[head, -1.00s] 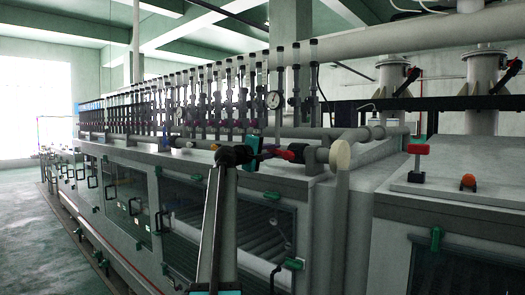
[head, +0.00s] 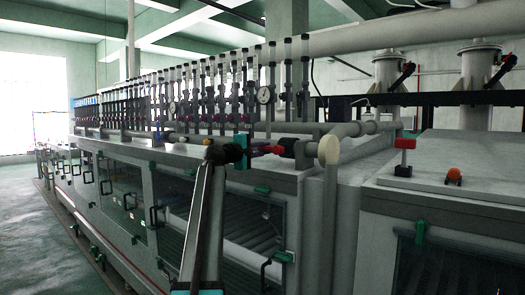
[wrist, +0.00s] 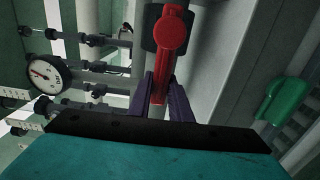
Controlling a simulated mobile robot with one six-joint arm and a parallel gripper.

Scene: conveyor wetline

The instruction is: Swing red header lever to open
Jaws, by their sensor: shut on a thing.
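The red header lever (head: 268,150) sticks out to the left of its dark valve body (head: 303,150) on the pipe above the machine's top edge. It lies roughly level in the head view. My gripper (head: 255,152) is at the lever's left end. In the wrist view, the purple fingers of my gripper (wrist: 162,88) are shut on the lower end of the red lever (wrist: 170,45), one on each side. The lever's round hub is at the top of that view, over a dark body. The grip's far side is hidden.
A pressure gauge (head: 265,95) and a row of upright flow tubes stand behind the lever. A pale pipe end cap (head: 329,150) is just right of the valve. A green handle (wrist: 285,95) lies to the right in the wrist view. A red knob (head: 405,144) sits farther right.

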